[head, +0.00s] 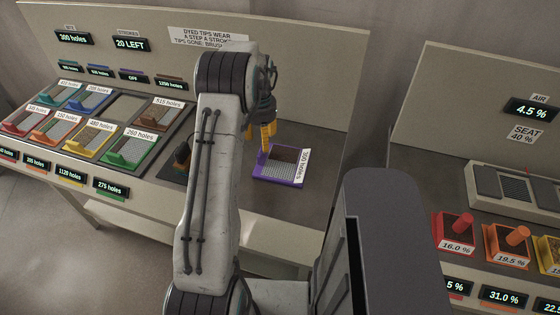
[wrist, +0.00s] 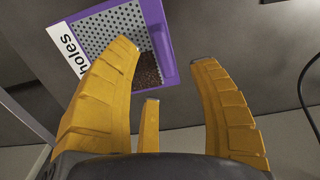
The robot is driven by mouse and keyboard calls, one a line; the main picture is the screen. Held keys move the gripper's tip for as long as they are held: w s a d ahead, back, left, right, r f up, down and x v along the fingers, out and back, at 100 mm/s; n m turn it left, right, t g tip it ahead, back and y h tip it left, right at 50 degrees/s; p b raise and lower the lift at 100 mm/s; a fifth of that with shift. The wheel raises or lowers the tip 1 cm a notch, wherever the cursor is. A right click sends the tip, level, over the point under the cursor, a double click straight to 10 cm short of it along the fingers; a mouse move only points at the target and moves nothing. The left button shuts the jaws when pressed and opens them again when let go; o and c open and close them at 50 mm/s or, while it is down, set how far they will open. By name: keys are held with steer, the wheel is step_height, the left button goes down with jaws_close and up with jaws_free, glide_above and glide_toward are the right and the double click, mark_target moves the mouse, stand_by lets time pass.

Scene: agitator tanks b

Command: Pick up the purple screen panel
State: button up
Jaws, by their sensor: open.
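The purple screen panel (head: 281,166) lies on the tabletop in the head view, just below and right of my gripper (head: 267,134). It has a purple frame, a grey mesh partly covered by brown grains, and a white "holes" label along its right side. In the wrist view the panel (wrist: 122,28) shows at the top left, its frame's near edge beyond the fingertips. My gripper (wrist: 165,62) has its yellow fingers spread with nothing between them, apart from the panel. One finger overlaps part of the panel in this view.
A rack of colored panels, including a green one (head: 130,151) and a brown one (head: 160,115), stands left of my arm. A small dark object (head: 182,156) is partly hidden by my arm. Table around the purple panel is mostly clear.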

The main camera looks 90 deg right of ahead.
mark_target(264, 158)
steer(key=shift+d+f+p, duration=0.1)
steer(key=shift+f+p, duration=0.9)
steer(key=shift+f, duration=2.3)
jaws_close()
